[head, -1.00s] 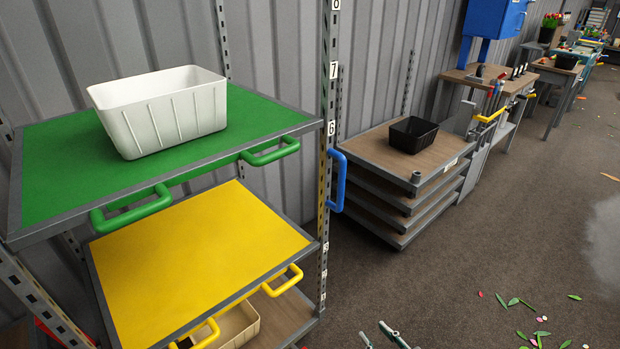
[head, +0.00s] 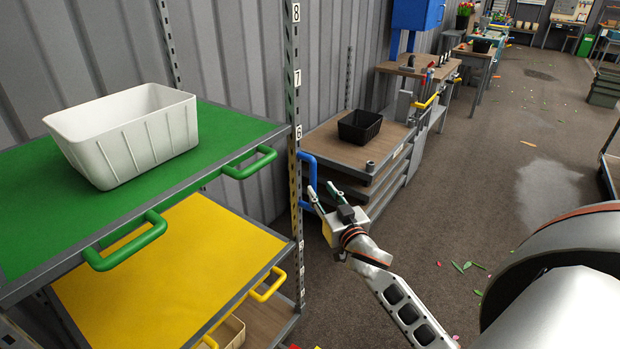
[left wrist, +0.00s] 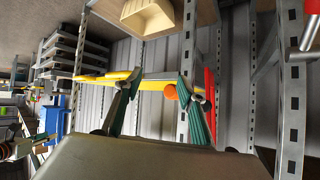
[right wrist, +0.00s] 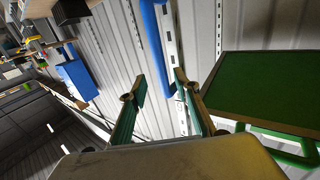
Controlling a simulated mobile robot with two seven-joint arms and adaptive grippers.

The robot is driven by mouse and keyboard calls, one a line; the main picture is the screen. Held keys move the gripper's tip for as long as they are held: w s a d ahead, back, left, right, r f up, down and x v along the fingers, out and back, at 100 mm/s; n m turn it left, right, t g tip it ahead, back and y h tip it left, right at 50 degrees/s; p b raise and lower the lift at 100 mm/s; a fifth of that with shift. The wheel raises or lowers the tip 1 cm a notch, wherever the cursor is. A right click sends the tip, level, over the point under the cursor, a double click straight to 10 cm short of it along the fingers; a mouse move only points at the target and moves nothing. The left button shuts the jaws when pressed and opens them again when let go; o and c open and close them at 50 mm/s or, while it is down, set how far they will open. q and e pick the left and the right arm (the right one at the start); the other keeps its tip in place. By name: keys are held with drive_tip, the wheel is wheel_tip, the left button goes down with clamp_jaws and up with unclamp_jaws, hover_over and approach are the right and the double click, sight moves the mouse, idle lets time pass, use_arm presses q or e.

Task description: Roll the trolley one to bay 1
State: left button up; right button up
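No label reading trolley one or bay 1 can be read. The rack (head: 298,120) has an upright numbered 8, 7 and 6, with a blue handle (head: 308,183) beside it; what the handle is fixed to is unclear. My right gripper (head: 321,188) is open at the blue handle's lower end. In the right wrist view the blue handle (right wrist: 156,40) lies ahead of the two parted fingers (right wrist: 161,82); contact is unclear. My left gripper (left wrist: 160,78) is open in the left wrist view, with a yellow bar (left wrist: 153,85) showing between its fingers; it is outside the head view.
A green shelf (head: 222,132) holds a white bin (head: 130,140), above a yellow shelf (head: 170,265); both have projecting handles. A low wood-topped stack (head: 335,148) with a black crate (head: 360,126) stands beyond. Open floor (head: 480,185) lies right, with scattered leaves.

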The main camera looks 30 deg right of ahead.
sight(314, 181)
drive_tip(key=w, duration=0.4)
drive_tip(key=w+d, duration=0.1)
drive_tip(key=w, duration=0.2)
drive_tip(key=shift+w+d+f, duration=0.1)
clamp_jaws()
